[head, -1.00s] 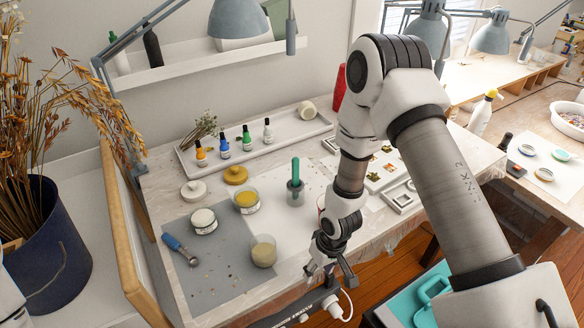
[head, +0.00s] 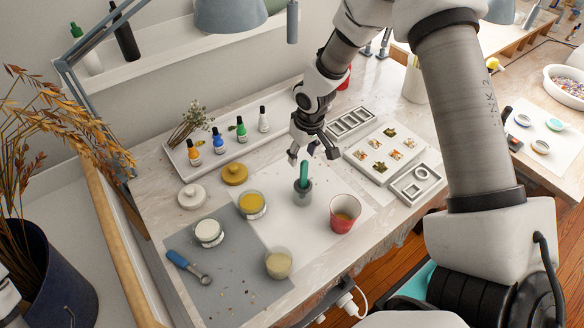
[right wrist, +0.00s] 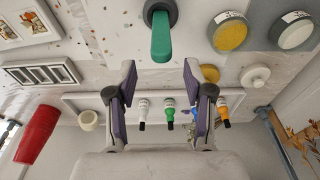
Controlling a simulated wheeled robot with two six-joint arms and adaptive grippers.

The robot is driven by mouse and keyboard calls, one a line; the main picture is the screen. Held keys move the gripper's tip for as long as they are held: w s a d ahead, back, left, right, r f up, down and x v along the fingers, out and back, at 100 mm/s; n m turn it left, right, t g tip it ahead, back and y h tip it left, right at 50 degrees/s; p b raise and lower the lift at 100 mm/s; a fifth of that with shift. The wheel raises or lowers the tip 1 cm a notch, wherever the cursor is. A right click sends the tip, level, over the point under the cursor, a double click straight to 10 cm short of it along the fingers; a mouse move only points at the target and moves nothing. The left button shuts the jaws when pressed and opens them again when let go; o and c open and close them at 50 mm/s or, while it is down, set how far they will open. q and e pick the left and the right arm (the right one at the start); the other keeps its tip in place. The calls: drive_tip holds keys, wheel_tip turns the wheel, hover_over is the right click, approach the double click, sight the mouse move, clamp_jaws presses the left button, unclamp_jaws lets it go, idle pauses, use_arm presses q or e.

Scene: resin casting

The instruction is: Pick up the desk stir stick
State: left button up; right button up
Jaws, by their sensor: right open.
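The green stir stick (head: 303,172) stands upright in a small grey holder (head: 303,194) on the white sheet in the middle of the desk. In the right wrist view the green stick (right wrist: 161,38) points toward the camera from its round grey holder (right wrist: 160,8), at the top middle. My right gripper (head: 313,153) is open and empty, just above and behind the stick in the head view. In the right wrist view its spread fingers (right wrist: 159,78) lie below the stick, with nothing between them. My left gripper is out of view.
A red cup (head: 344,214) stands right of the holder, and a yellow jar (head: 251,205) left of it. A tray (head: 178,157) with several small bottles lies behind. Moulds (head: 418,184) lie to the right. A blue-handled scoop (head: 186,266) lies on the grey mat.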

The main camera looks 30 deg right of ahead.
sight(303, 171)
drive_tip(key=s+f+b, duration=0.2)
drive_tip(key=shift+s+f, duration=0.3)
drive_tip(key=shift+f, duration=0.1)
drive_tip(key=f, duration=0.1)
drive_tip(key=w+f+b, duration=0.2)
drive_tip(key=f, duration=0.1)
drive_tip(key=shift+w+a, duration=0.1)
drive_tip(key=shift+w, duration=0.1)
drive_tip(key=shift+r, duration=0.1)
drive_tip(key=shift+s+r, duration=0.25)
drive_tip(key=shift+s, duration=0.3)
clamp_jaws()
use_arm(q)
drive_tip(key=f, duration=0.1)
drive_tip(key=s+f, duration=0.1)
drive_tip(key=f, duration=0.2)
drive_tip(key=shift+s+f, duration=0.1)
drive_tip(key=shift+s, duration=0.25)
use_arm(e)
drive_tip(key=shift+w+f, duration=0.1)
drive_tip(key=shift+w, duration=0.1)
